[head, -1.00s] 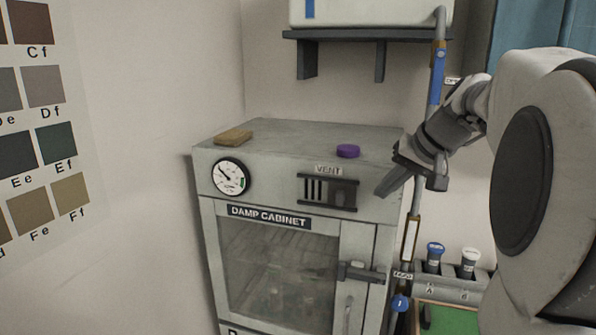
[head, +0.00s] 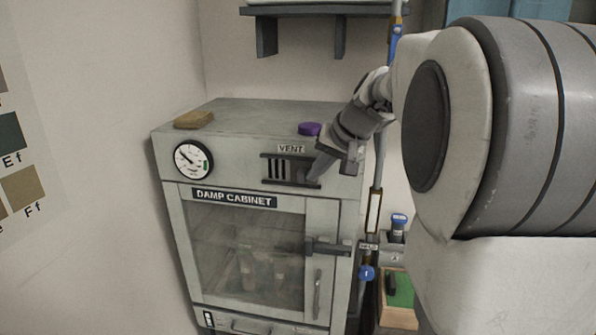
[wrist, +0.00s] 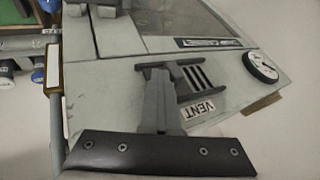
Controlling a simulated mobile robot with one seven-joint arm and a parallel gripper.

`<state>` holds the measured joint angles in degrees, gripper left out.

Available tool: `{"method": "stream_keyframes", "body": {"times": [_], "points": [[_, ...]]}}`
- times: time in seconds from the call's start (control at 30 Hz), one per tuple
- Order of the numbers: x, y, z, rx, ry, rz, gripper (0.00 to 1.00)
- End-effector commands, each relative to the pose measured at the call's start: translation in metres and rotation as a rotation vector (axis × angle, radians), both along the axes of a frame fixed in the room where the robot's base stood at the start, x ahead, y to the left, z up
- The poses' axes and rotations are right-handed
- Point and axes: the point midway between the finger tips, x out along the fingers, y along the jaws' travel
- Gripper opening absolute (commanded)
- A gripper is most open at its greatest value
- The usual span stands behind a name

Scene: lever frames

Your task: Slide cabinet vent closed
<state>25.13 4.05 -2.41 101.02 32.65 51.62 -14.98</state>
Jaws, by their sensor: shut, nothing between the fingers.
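The vent (head: 277,168) is a dark framed slot on the upper front of the grey damp cabinet (head: 235,114), under a VENT label. Its left part shows open vertical slots, and a dark slider plate (head: 301,172) covers the right part. In the wrist view the slots (wrist: 197,77) show to the right of the fingers. My gripper (head: 315,182) is shut and empty, its tips at the right end of the vent. In the wrist view my gripper (wrist: 155,75) overlaps the slider side of the frame; whether it touches the slider I cannot tell.
A round gauge (head: 193,160) sits left of the vent. A purple lid (head: 310,129) and a tan block (head: 194,120) lie on the cabinet top. A door handle (head: 328,246) juts out below. A vertical pipe (head: 378,165) stands to the right.

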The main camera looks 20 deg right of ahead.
Motion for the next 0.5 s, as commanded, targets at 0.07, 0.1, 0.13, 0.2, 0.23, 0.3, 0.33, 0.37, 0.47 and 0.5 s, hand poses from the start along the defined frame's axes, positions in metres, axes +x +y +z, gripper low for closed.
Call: {"method": "stream_keyframes", "body": {"times": [0.07, 0.1, 0.13, 0.2, 0.23, 0.3, 0.33, 0.37, 0.47, 0.5], "points": [[0.011, 0.018, 0.0, 0.002, -0.001, 0.011, 0.0], [0.016, 0.026, 0.0, 0.002, -0.002, 0.011, 0.0], [0.019, 0.031, 0.0, 0.003, -0.001, 0.011, 0.0], [0.026, 0.041, 0.0, 0.003, 0.0, 0.009, 0.0], [0.029, 0.044, 0.0, 0.002, -0.001, 0.009, 0.0], [0.033, 0.05, 0.0, 0.003, -0.001, 0.008, 0.0], [0.033, 0.051, 0.0, 0.002, -0.001, 0.007, 0.0], [0.034, 0.052, 0.0, 0.002, -0.002, 0.006, 0.0], [0.034, 0.053, 0.0, 0.003, -0.003, 0.005, 0.0], [0.034, 0.053, 0.0, 0.003, -0.003, 0.006, 0.0]]}}
